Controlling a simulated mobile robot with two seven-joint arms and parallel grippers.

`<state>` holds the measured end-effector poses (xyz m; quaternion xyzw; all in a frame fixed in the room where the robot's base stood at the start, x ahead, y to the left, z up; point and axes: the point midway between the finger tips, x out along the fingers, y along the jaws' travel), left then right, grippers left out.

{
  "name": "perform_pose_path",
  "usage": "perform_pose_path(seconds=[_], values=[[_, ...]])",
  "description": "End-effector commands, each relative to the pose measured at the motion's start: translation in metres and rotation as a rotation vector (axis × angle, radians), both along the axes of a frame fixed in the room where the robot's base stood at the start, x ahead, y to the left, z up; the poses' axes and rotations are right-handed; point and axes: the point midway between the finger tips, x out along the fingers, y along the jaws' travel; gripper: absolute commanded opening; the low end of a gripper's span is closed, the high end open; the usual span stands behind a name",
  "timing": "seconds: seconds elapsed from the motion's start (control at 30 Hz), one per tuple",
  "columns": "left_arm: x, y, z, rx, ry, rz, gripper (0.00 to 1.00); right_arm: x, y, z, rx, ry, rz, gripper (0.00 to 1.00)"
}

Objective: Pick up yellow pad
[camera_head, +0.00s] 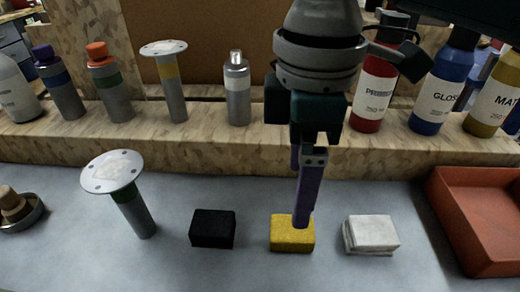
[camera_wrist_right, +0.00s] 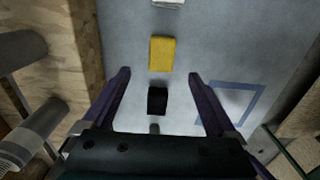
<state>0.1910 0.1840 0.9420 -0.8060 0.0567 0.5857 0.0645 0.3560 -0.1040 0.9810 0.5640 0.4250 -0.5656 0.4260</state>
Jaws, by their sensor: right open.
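The yellow pad (camera_head: 285,240) lies flat on the grey surface, between a black pad (camera_head: 212,229) on its left and a white pad (camera_head: 372,233) on its right. My right gripper (camera_head: 304,215) comes down from the top and its purple fingers overlap the yellow pad in the head view. In the right wrist view the gripper (camera_wrist_right: 159,75) is open and empty. The yellow pad (camera_wrist_right: 161,54) shows beyond the fingertips, and the black pad (camera_wrist_right: 157,101) shows between the fingers, below them. How high the fingertips are is hard to tell. My left gripper is not in view.
A wooden ledge (camera_head: 150,150) with several bottles runs along the back. A flanged post (camera_head: 135,205) stands left of the black pad. A red tray (camera_head: 480,225) is at the right. A blue outline (camera_wrist_right: 235,98) marks the surface. Bare surface lies in front of the pads.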

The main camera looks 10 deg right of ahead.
Motion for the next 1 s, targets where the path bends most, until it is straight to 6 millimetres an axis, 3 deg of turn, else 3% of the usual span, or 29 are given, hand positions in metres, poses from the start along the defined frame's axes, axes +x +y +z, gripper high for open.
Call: perform_pose_path(seconds=[0.1,0.33,0.6,0.87,1.0], values=[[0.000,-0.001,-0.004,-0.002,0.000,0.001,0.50,-0.001,0.000,-0.021,0.000,0.003,-0.002,0.93],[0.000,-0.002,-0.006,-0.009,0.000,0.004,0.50,-0.002,0.000,-0.043,0.000,0.001,0.000,0.93],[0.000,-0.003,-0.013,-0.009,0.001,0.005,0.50,-0.003,0.000,-0.082,0.000,0.000,0.000,0.93],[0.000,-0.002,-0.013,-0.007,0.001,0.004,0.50,-0.003,0.000,-0.085,0.001,-0.002,0.000,0.93],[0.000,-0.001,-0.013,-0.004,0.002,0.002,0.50,-0.003,0.000,-0.085,0.002,-0.003,0.000,0.79]])
